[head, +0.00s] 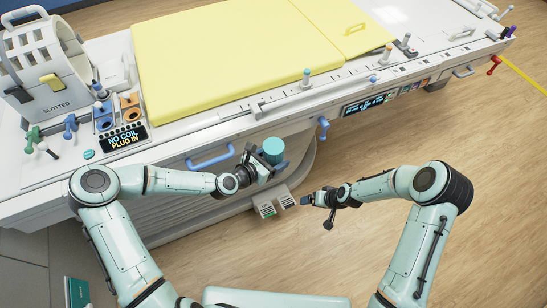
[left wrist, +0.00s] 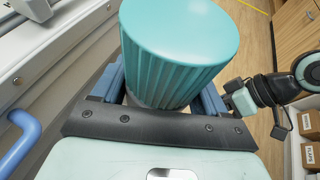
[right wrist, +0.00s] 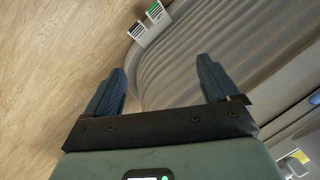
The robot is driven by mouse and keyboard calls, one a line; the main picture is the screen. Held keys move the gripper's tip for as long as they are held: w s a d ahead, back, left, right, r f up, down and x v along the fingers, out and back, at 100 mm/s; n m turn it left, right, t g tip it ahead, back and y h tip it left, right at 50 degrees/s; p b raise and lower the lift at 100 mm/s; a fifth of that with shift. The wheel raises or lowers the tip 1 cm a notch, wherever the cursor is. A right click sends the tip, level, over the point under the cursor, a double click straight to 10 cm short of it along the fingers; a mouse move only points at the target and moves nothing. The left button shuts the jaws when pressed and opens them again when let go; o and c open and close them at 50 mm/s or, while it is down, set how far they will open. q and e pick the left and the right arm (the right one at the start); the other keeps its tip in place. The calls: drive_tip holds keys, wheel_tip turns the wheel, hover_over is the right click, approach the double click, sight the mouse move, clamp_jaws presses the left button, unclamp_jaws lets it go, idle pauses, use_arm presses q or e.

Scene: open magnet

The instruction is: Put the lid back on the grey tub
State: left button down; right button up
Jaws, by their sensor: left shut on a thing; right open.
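A teal lid (head: 273,148) with a smooth round top and ribbed side is at my left gripper (head: 264,168), beside the front of the scanner table. It fills the middle of the left wrist view (left wrist: 178,50). A narrow grey part, which looks like the grey tub (left wrist: 150,101), shows under the lid between the left fingers. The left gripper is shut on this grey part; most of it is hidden. I cannot tell how firmly the lid is seated. My right gripper (head: 308,200) is open and empty, to the right of and below the lid; its fingers (right wrist: 160,85) show spread apart.
The white scanner table (head: 225,120) with a yellow pad (head: 225,50) runs behind the grippers. A blue handle (head: 210,157) sticks out left of the left gripper. The wooden floor (head: 420,130) at right is clear.

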drive_tip(key=w+a+r+n, duration=0.4)
drive_tip(key=w+r+n, duration=0.3)
drive_tip(key=w+r, duration=0.5)
wheel_tip(320, 180, up, 19)
drive_tip(key=n+g+h, duration=0.3)
drive_tip(key=n+h, duration=0.1)
drive_tip(key=n, duration=1.6)
hover_over(274, 145)
drive_tip(key=shift+w+d+r, duration=0.1)
drive_tip(key=shift+w+r, duration=0.05)
drive_tip(key=shift+w, duration=0.2)
drive_tip(key=shift+s+r+n, duration=0.1)
drive_tip(key=shift+s+n, duration=0.35)
drive_tip(key=shift+n, duration=0.15)
drive_tip(key=shift+f, duration=4.05)
